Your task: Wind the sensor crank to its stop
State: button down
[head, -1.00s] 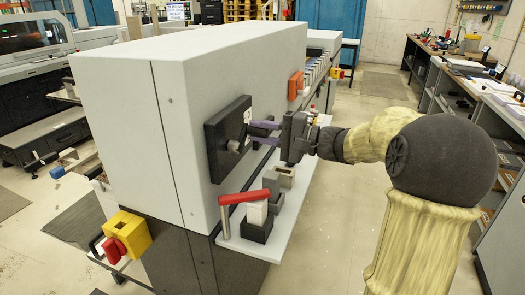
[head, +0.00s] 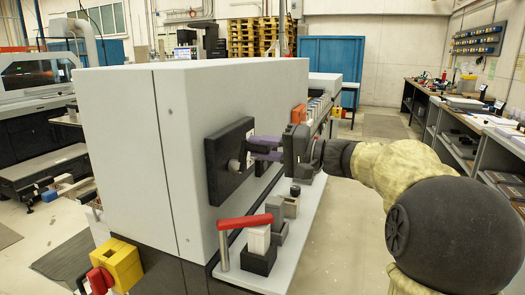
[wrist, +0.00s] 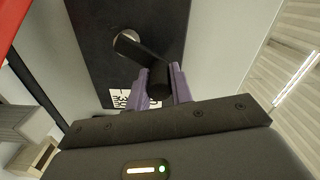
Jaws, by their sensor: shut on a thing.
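The sensor crank (wrist: 138,57) is a short black arm with a handle at its end, turning on a bright metal hub (wrist: 126,42). It is mounted on a black plate (head: 217,178) on the grey machine's side, and the hub also shows in the head view (head: 234,165). My gripper (wrist: 161,76) has purple fingers on either side of the crank handle (wrist: 160,88) and is shut on it. In the head view my gripper (head: 254,148) reaches the plate from the right, partly hiding the crank. In the wrist view the handle lies below and right of the hub.
A red lever (head: 245,222) stands on the pale ledge (head: 290,240) below the plate, beside grey and black blocks (head: 259,255). An orange part (head: 299,114) sits farther along the machine. A yellow box with a red knob (head: 118,260) is at lower left. The floor at right is clear.

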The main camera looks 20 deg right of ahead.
jog(key=c, duration=1.2)
grip_release()
jog(key=shift+c, duration=0.2)
jog(key=shift+s, duration=0.1)
jog(key=v, duration=1.7)
jog(key=shift+d, duration=0.15)
